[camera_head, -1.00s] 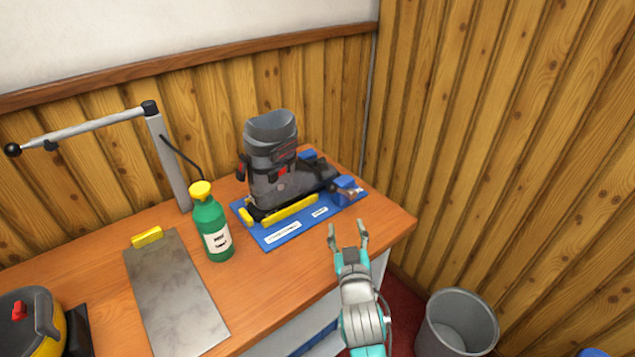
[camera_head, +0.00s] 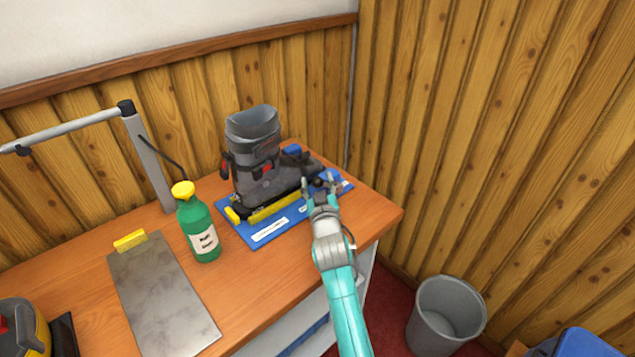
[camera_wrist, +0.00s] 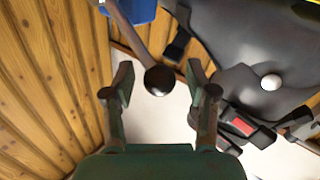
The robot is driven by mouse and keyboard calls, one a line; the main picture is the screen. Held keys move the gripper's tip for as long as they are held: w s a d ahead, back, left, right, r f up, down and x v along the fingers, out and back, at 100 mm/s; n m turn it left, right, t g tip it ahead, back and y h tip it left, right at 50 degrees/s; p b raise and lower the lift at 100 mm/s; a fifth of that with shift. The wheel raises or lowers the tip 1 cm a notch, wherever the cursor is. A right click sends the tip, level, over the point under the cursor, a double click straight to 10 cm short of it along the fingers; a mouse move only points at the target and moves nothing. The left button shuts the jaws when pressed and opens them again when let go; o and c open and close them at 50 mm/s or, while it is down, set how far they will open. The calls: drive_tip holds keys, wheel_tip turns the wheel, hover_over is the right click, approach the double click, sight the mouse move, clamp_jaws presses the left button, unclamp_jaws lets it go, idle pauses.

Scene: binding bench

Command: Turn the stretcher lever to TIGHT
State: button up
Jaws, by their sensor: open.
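The stretcher is a blue base (camera_head: 270,232) on the bench with a grey ski boot (camera_head: 262,172) clamped on it. Its lever (camera_wrist: 160,80), a grey rod with a black ball knob, comes out beside a blue block (camera_wrist: 138,10) in the wrist view. My gripper (camera_head: 320,183) is open at the right end of the base, by the boot's toe. In the wrist view the knob lies between my two spread fingers, with a gap on each side. Two white labels (camera_head: 270,231) lie on the base; the right one is partly hidden, and their words are too small to read.
A green bottle (camera_head: 200,235) with a yellow top stands left of the stretcher, beside a metal plate (camera_head: 165,300). A grey lamp-like arm (camera_head: 150,160) rises behind. Wood-panelled walls close off the back and right. A grey bin (camera_head: 445,312) stands on the floor.

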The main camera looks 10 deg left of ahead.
drive_tip(key=shift+w, duration=0.25)
clamp_jaws()
